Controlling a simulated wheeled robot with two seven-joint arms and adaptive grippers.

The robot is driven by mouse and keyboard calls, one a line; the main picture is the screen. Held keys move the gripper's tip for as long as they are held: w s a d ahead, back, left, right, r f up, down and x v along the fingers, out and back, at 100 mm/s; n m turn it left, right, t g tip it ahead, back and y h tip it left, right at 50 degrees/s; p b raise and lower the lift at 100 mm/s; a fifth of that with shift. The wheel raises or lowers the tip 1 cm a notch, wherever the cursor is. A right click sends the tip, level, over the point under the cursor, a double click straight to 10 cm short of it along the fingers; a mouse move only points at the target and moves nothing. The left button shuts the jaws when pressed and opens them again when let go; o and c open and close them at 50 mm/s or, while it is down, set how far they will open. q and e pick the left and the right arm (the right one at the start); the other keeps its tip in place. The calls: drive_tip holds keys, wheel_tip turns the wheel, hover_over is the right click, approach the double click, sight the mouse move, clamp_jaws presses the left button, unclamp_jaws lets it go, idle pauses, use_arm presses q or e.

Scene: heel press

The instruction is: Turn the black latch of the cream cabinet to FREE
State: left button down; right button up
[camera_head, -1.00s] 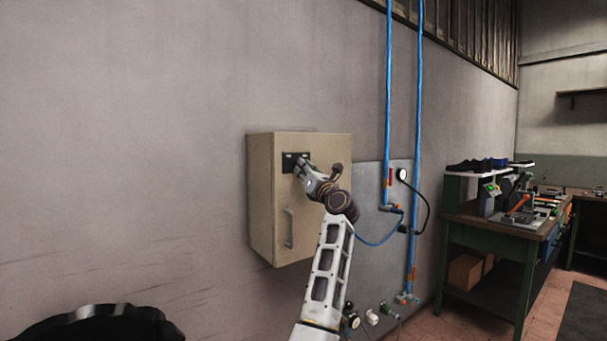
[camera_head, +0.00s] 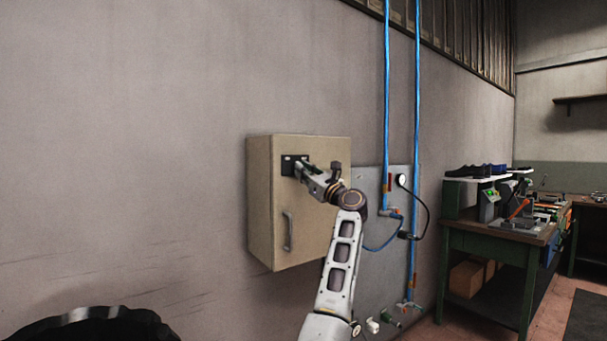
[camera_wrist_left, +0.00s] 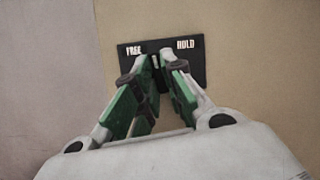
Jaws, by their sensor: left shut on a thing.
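The cream cabinet (camera_head: 268,205) hangs on the wall in the head view, with its door shut. A black latch plate (camera_head: 288,165) is near the top of its door. In the left wrist view the plate (camera_wrist_left: 196,70) reads FREE on the left and HOLD on the right. My left gripper (camera_wrist_left: 158,64) is shut on the black latch (camera_wrist_left: 158,76), which shows as a dark upright piece between the fingertips, roughly midway between the two words. Its exact angle is hard to tell, as the fingers hide part of it. My right gripper is not in view.
A vertical handle (camera_head: 288,231) sits low on the cabinet door. Right of the cabinet are a grey panel (camera_head: 368,275), blue pipes (camera_head: 417,120) and a gauge (camera_head: 401,180). A green workbench (camera_head: 490,240) stands at the right. The wall left of the cabinet is bare.

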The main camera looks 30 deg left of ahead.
use_arm(q)
drive_tip(key=shift+w+d+r+n+g+p, duration=0.1)
drive_tip(key=shift+n+g+p, duration=0.6)
drive_tip(key=shift+n, duration=0.95)
drive_tip(key=shift+w+a+f+n+g+p, duration=0.1)
drive_tip(key=shift+n+g+p, duration=0.35)
drive_tip(key=shift+n+g, duration=0.9)
drive_tip(key=shift+w+d+r+n+g+p, duration=0.1)
drive_tip(key=shift+n+g+p, duration=0.4)
drive_tip(key=shift+n, duration=1.5)
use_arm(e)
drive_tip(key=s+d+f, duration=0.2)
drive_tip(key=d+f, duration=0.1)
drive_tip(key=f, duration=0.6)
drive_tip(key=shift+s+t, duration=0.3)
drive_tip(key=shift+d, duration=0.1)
use_arm(q)
drive_tip(key=c, duration=1.5)
unclamp_jaws()
